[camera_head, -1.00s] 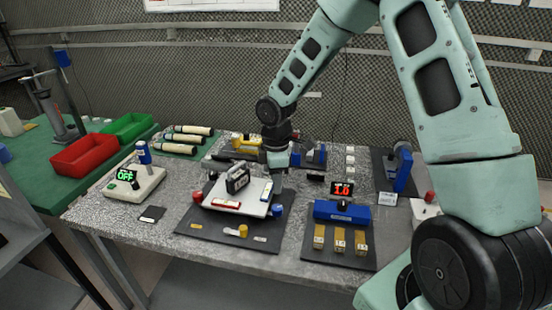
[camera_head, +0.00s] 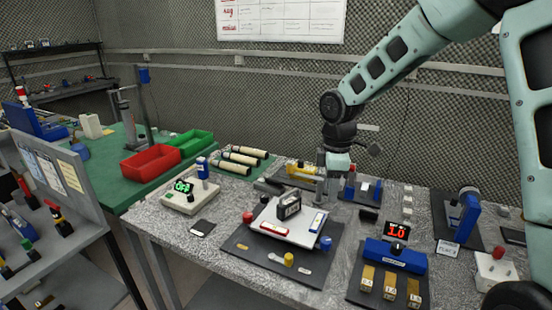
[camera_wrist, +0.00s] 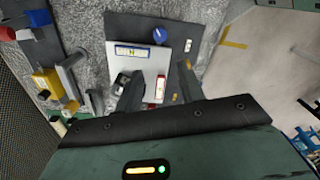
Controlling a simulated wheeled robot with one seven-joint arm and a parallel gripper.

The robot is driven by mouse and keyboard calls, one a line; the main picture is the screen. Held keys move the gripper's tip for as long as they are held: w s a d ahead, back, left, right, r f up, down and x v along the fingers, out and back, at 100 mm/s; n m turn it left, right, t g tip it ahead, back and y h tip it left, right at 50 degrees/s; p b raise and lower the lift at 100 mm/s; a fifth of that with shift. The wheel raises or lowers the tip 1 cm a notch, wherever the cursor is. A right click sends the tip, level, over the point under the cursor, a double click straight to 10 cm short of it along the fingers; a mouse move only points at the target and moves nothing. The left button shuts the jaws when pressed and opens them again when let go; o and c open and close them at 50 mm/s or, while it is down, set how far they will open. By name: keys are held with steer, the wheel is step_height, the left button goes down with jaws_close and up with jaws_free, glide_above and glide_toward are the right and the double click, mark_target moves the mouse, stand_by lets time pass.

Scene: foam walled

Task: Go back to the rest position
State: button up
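My gripper (camera_head: 338,178) hangs from my bent arm over the workbench, behind the white plate (camera_head: 273,229) in the head view. In the wrist view two dark fingers of my gripper (camera_wrist: 159,92) stand apart with nothing held between them. Beyond them lies the white plate (camera_wrist: 142,61) with a blue level and a red level on it. The arm is still reached out over the bench.
The workbench (camera_head: 165,238) holds a blue device with a red display (camera_head: 397,232), brass blocks, and a white device (camera_head: 190,197). A red bin (camera_head: 150,163) and green bin (camera_head: 193,142) stand on the green table. A grey rack (camera_head: 75,160) is close at left.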

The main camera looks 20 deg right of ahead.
steer(key=s+a+r+m, duration=0.1)
steer(key=s+a, duration=0.5)
steer(key=s, duration=0.3)
steer(key=s+a+r+m, duration=0.1)
steer(key=s+a+m, duration=0.1)
steer(key=s+a, duration=0.5)
steer(key=s+a+r+m+b, duration=0.1)
steer(key=s+a, duration=0.5)
steer(key=s, duration=0.6)
steer(key=shift+s+a+m+y, duration=0.15)
steer(key=shift+m+y, duration=0.15)
steer(key=shift+m, duration=0.3)
steer(key=shift+c, duration=0.3)
